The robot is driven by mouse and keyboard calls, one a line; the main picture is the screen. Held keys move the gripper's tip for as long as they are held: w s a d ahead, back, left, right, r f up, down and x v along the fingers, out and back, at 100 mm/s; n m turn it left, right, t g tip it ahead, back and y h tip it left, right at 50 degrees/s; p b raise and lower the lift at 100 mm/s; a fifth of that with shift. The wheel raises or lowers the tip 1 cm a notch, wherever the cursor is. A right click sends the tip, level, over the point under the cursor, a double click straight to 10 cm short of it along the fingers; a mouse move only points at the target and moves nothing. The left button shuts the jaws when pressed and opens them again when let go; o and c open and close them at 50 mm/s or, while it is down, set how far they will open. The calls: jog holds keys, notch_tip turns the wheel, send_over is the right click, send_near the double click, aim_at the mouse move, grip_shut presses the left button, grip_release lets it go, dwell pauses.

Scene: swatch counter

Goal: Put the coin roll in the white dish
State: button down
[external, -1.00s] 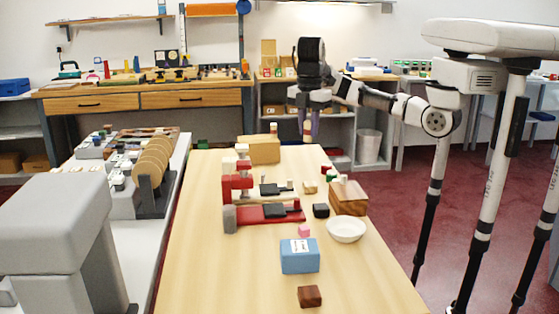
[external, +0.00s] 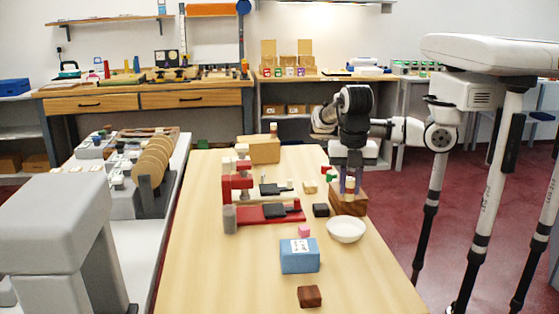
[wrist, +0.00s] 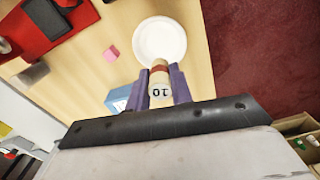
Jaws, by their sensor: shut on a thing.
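My gripper (external: 350,190) is shut on the coin roll (wrist: 159,82), a small pale cylinder with a reddish band and a "10" on its end. The roll sits between the purple fingers. In the external view the gripper is at the table's right side, in front of or above the brown wooden block, just behind the white dish (external: 346,230). The dish is round, shallow and looks empty. In the wrist view the dish (wrist: 160,38) lies just beyond the fingertips. The height of the roll above the table is hard to tell.
A brown wooden block (external: 347,205) stands behind the dish. A black block (external: 321,210) and a pink cube (external: 304,231) lie left of it. A blue box (external: 299,256) and a small brown block (external: 309,296) are nearer. Red stands (external: 270,213) are further left.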

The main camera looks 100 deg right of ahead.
notch_tip(320, 180, down, 10)
jog(key=shift+f, duration=0.1)
dwell(0.4)
jog(key=shift+f, duration=0.15)
jog(key=c, duration=1.2)
grip_release()
jog(key=shift+c, duration=0.2)
notch_tip(320, 180, up, 12)
jog(key=shift+r, duration=0.2)
